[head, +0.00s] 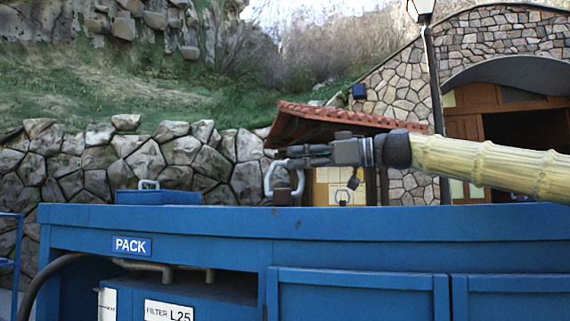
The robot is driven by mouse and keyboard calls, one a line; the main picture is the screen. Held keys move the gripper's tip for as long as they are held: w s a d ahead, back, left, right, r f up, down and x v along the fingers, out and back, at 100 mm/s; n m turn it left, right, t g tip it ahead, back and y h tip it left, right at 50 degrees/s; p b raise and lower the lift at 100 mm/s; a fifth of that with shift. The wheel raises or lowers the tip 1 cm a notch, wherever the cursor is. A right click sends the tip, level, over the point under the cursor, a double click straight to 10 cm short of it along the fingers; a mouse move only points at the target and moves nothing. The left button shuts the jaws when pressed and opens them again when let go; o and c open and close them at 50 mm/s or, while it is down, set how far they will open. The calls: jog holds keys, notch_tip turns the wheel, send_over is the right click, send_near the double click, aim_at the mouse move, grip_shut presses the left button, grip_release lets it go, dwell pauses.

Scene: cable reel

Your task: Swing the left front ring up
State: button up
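My gripper (284,190) hangs at the end of my arm, which reaches in from the right above a blue cabinet (400,222). Its grey finger links are spread, with dark parts between them low down. Whether the tips are open or shut, or touch anything, I cannot tell. A small pale ring (148,184) shows on a low blue box (157,197) at the left, well left of my gripper. Another small ring (342,197) shows just behind the cabinet's top edge, right of my gripper. Which is the left front ring is unclear. The cabinet edge hides the ground behind.
The cabinet carries a PACK label (131,246) and a FILTER L25 label (168,311); a dark hose (42,285) bends out at left. Behind are a stone wall (60,165), a tiled roof (335,116) and a lamp post (434,90). Space above the cabinet's left part looks clear.

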jog(key=shift+v, duration=1.05)
jog(key=shift+a+r+b, duration=0.1)
jog(key=shift+b, duration=0.2)
jog(key=shift+s, duration=0.1)
jog(key=v, duration=1.2)
jog(key=shift+r, duration=0.1)
